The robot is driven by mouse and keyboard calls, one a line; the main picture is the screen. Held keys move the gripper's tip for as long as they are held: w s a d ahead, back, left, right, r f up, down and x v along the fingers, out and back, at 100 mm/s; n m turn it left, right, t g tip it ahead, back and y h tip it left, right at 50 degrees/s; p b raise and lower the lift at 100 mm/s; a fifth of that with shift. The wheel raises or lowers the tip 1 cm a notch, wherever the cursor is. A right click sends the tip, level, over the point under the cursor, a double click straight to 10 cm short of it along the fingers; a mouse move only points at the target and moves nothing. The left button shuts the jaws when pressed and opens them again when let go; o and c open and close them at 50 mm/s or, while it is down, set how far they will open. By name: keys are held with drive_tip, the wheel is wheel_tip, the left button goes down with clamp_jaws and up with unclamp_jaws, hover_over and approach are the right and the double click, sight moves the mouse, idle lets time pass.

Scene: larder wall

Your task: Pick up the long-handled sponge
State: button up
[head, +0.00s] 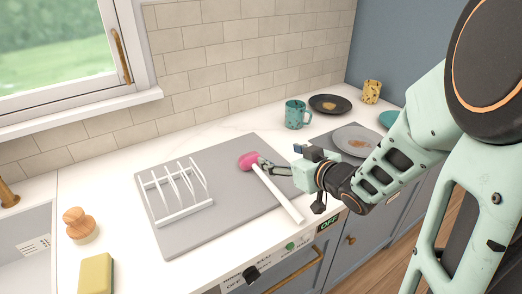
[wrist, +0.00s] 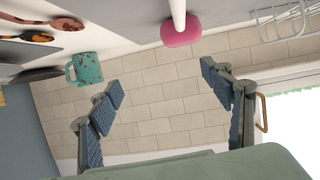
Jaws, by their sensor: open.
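The long-handled sponge (head: 280,194) has a pink head and a white handle. It lies on the grey mat (head: 225,212), handle pointing toward the counter's front edge. In the wrist view its pink head (wrist: 181,30) and part of the handle show at the top, beyond the fingertips and not between them. My gripper (head: 266,165) is open and empty, just right of the pink head in the head view; the exact gap is hard to tell. In the wrist view its two blue-padded fingers (wrist: 163,82) are spread wide.
A white dish rack (head: 180,210) stands on the mat, left of the sponge. A teal mug (head: 296,114), a dark plate (head: 330,104), a grey plate (head: 352,138) and a yellow cup (head: 371,91) are right. A wooden brush (head: 80,224) and yellow sponge (head: 96,274) lie left.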

sight(254, 163)
drive_tip(key=shift+s+a+f+g+y, duration=0.2)
drive_tip(key=shift+s+a+f, duration=0.25)
drive_tip(key=shift+a+f, duration=0.2)
drive_tip(key=shift+s+a+f+g+y, duration=0.1)
drive_tip(key=shift+s+a+f+g, duration=0.1)
drive_tip(key=shift+s+a+f, duration=0.35)
drive_tip(key=b+x, duration=0.1)
drive_tip(key=x, duration=0.3)
drive_tip(key=shift+w+a+f, duration=0.2)
drive_tip(key=shift+w+a, duration=0.15)
drive_tip(key=shift+w, duration=0.1)
drive_tip(key=x, duration=0.4)
drive_tip(key=shift+s+a+f, duration=0.15)
drive_tip(key=shift+a+f, duration=0.1)
drive_tip(key=shift+f, duration=0.1)
drive_tip(key=shift+w+a+f, duration=0.15)
drive_tip(key=shift+w+a, duration=0.05)
drive_tip(key=shift+w, duration=0.15)
drive_tip(key=c, duration=1.3)
drive_tip(key=shift+c, duration=0.2)
